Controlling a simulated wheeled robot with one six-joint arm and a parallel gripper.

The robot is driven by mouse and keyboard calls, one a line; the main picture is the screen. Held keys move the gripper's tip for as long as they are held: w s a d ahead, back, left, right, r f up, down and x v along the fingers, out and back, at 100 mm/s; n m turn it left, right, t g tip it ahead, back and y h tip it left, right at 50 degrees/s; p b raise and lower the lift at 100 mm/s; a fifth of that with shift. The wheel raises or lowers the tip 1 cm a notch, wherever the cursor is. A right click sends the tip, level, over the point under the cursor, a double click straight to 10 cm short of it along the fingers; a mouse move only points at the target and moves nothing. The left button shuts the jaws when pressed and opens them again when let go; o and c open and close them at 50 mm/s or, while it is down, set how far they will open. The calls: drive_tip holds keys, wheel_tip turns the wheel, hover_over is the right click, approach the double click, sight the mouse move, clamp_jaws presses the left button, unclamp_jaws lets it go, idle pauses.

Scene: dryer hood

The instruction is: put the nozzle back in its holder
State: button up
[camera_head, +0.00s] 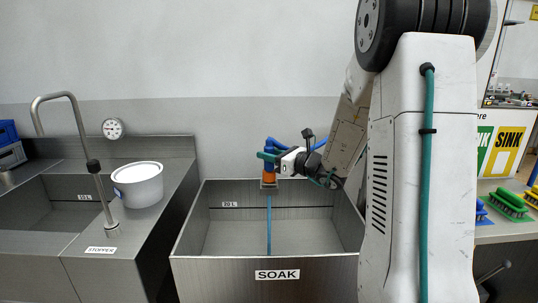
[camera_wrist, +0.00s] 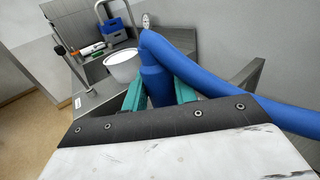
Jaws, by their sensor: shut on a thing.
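My gripper (camera_head: 270,155) has teal fingers and is shut on the blue nozzle (camera_wrist: 157,86), above the back rim of the soak basin (camera_head: 277,270). In the wrist view the nozzle's blue body sits between both fingers, and a thick blue hose (camera_wrist: 225,92) bends over from its top to the right. In the head view an orange part (camera_head: 269,178) shows directly below the gripper, over a small grey piece at the basin's back wall. I cannot tell whether this piece is the holder or whether the nozzle touches it. A thin blue line (camera_head: 269,225) runs down below it.
A white bucket (camera_head: 138,185) stands on the steel counter left of the basin, near a tall bent tap (camera_head: 84,140). A second sink lies farther left. Green brushes (camera_head: 508,204) lie on the right counter. My arm hides much of the right side.

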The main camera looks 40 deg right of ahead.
drive_tip(key=shift+f, duration=0.2)
drive_tip(key=o, duration=1)
drive_tip(key=shift+o, duration=0.2)
